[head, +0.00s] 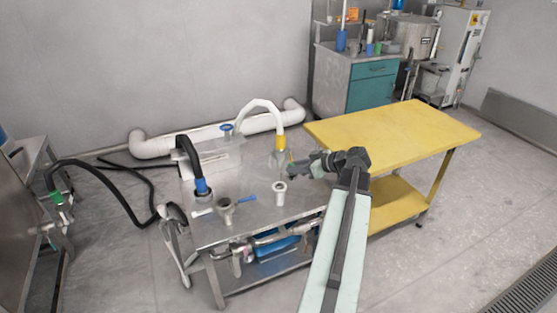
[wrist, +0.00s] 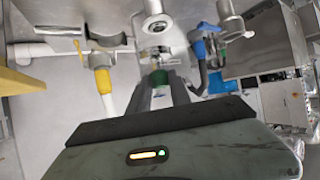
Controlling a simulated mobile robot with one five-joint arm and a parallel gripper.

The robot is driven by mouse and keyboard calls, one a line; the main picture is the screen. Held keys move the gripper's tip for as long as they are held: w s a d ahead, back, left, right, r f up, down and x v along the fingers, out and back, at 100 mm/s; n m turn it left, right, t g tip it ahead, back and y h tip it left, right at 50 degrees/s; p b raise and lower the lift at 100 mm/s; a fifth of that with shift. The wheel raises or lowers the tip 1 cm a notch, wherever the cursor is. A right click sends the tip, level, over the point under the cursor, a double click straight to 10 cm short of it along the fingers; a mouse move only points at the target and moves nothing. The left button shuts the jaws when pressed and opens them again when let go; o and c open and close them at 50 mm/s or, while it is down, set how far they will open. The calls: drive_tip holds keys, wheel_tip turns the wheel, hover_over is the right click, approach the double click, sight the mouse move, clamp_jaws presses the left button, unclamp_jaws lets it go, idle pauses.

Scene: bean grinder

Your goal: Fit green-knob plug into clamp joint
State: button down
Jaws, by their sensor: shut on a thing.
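My gripper (head: 296,170) is over the right part of the metal table, beside the yellow-collared hose. The plug's pale metallic end (wrist: 156,54) points away from the jaws. In the head view the plug is too small to make out clearly. An open, pale upright joint (head: 280,190), seemingly the clamp joint, stands just in front of the gripper. It seems to show at the top of the wrist view (wrist: 153,10). The plug appears apart from it.
A green-ended black hose (head: 57,198) is far left.

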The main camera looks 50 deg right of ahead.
sight(290, 176)
drive_tip(key=shift+n+y, duration=0.8)
drive_tip(key=w, duration=0.1)
drive_tip(key=w+a+r+p, duration=0.1)
drive_tip(key=w, duration=0.2)
drive_tip(key=shift+a+r+p, duration=0.25)
drive_tip(key=shift+a+p, duration=0.05)
drive_tip(key=shift+a, duration=0.1)
drive_tip(key=shift+g, duration=0.3)
wheel_tip(290, 176, down, 6)
drive_tip(key=b, duration=0.6)
drive_tip(key=shift+r, duration=0.1)
drive_tip(key=shift+f+b, duration=0.7)
drive_tip(key=shift+f, duration=0.1)
drive_tip(key=c, duration=1.1)
unclamp_jaws()
